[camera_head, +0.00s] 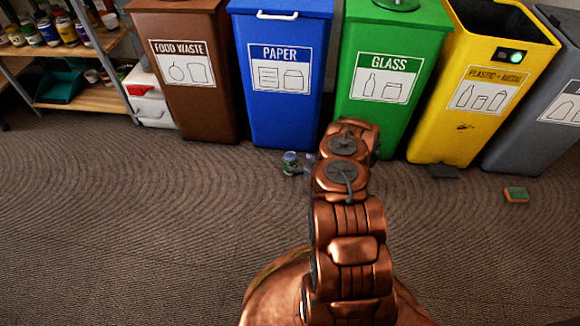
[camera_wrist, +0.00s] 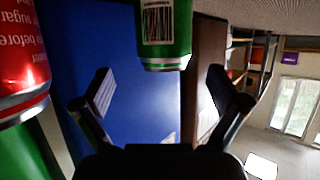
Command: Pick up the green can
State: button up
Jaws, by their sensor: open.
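In the head view my arm hides most of the gripper. A red can (camera_wrist: 18,65) with white text is close at the left edge of the wrist view.
Brown food waste (camera_head: 190,110), blue paper (camera_head: 283,120), green glass (camera_head: 400,30), yellow (camera_head: 440,140) and grey (camera_head: 530,140) bins stand in a row behind. A sponge (camera_head: 516,194) and a dark flat object (camera_head: 444,171) lie right. Shelves (camera_head: 90,98) stand left. The left carpet is clear.

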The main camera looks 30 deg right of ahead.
aim_at(290, 158)
jog(key=b+x, duration=0.1)
jog(key=x, duration=0.1)
jog(key=b+x, duration=0.1)
jog(key=x, duration=0.1)
jog(key=b+x, duration=0.1)
jog(key=shift+w+a+f, duration=0.25)
jog(key=shift+w+a, duration=0.05)
jog(key=shift+a, duration=0.1)
jog(key=shift+w, duration=0.2)
jog(key=shift+r, duration=0.1)
jog(key=c, duration=0.9)
